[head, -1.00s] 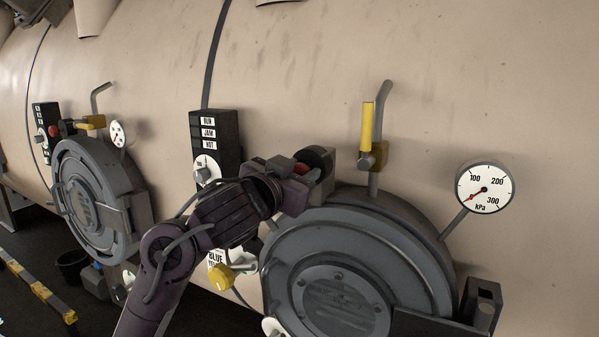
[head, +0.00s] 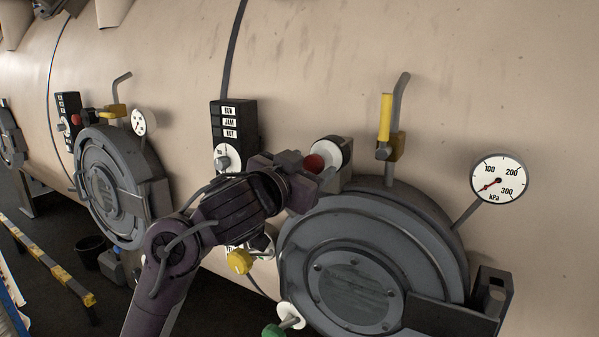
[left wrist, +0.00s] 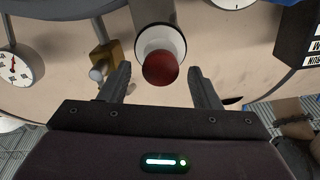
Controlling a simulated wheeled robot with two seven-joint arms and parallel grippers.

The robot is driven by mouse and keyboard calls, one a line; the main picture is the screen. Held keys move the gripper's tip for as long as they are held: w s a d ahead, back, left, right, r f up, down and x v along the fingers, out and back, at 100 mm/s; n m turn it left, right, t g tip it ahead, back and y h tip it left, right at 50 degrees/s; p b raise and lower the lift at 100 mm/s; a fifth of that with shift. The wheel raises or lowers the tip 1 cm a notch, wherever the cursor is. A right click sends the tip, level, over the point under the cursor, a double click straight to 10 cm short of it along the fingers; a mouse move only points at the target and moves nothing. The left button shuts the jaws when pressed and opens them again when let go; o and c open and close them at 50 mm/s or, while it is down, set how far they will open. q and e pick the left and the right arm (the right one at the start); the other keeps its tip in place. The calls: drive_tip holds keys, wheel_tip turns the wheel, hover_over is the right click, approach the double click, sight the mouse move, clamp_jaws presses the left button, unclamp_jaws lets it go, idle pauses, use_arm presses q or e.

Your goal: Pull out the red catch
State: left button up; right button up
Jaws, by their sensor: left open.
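The red catch (head: 314,163) is a round red knob on a white-faced, dark-rimmed cylinder at the upper left of the nearer round door (head: 352,292). In the left wrist view the red catch (left wrist: 160,68) is near the top middle. My left gripper (head: 308,171) is beside the catch in the head view. In the left wrist view its open fingers (left wrist: 158,76) stand on either side of the knob, with gaps on both sides. Contact does not show. My right gripper is not in view.
A yellow-handled valve (head: 386,118) and a pressure gauge (head: 499,180) stand right of the catch. A black panel (head: 233,135) with RUN, JAM and HOT labels is to its left. A yellow knob (head: 240,261) sits below my left arm.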

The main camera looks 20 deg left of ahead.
use_arm(q)
drive_tip(key=p+v, duration=0.1)
drive_tip(key=v, duration=0.5)
drive_tip(key=shift+s+a, duration=0.1)
